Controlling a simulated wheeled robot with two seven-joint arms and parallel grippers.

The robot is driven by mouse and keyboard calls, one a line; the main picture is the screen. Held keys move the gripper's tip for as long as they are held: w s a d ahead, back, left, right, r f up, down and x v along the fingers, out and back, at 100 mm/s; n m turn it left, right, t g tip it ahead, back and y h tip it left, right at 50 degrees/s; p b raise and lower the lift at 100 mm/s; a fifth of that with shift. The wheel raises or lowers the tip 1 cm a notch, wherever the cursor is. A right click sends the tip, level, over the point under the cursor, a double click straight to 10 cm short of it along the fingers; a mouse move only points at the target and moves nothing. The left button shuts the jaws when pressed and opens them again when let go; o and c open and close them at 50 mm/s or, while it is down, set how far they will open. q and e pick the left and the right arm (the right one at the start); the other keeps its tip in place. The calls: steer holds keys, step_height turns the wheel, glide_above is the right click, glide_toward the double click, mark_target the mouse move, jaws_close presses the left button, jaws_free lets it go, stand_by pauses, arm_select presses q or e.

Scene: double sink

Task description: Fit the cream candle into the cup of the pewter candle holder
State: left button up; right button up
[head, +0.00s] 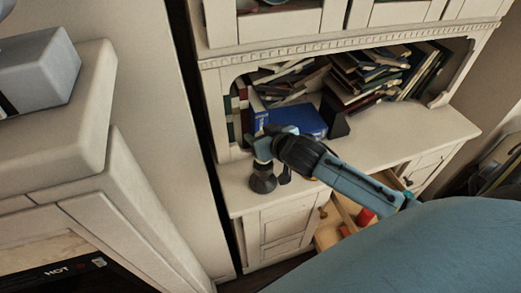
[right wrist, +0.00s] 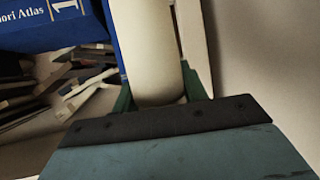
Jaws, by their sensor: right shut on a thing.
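The cream candle (right wrist: 150,50) fills the top middle of the right wrist view as a smooth pale cylinder. My right gripper (right wrist: 158,95) is shut on it, with a green finger on each side. In the head view my right gripper (head: 264,176) is at the end of the arm, over the left part of the cabinet counter, small and dark. The candle cannot be made out in the head view. My left gripper is not in view.
A cabinet counter (head: 400,135) has clear room on its right. Behind it, a shelf niche holds leaning books and a blue book (head: 300,120), which also shows in the wrist view (right wrist: 50,25). An open drawer (head: 328,236) below holds a red object (head: 365,216).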

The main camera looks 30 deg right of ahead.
step_height(320, 180, down, 5)
steer(key=shift+r+b, duration=0.2)
steer(key=shift+b, duration=0.15)
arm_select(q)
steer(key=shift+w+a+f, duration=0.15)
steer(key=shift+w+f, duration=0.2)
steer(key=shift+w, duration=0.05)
arm_select(e)
steer(key=shift+f, duration=0.15)
steer(key=o, duration=1)
steer(key=shift+s+r, duration=0.1)
steer(key=shift+r, duration=0.1)
arm_select(q)
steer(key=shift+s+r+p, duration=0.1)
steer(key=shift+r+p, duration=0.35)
steer(key=shift+p, duration=0.05)
arm_select(e)
steer(key=v, duration=1.1)
steer(key=shift+s+r, duration=0.15)
steer(key=shift+s, duration=0.2)
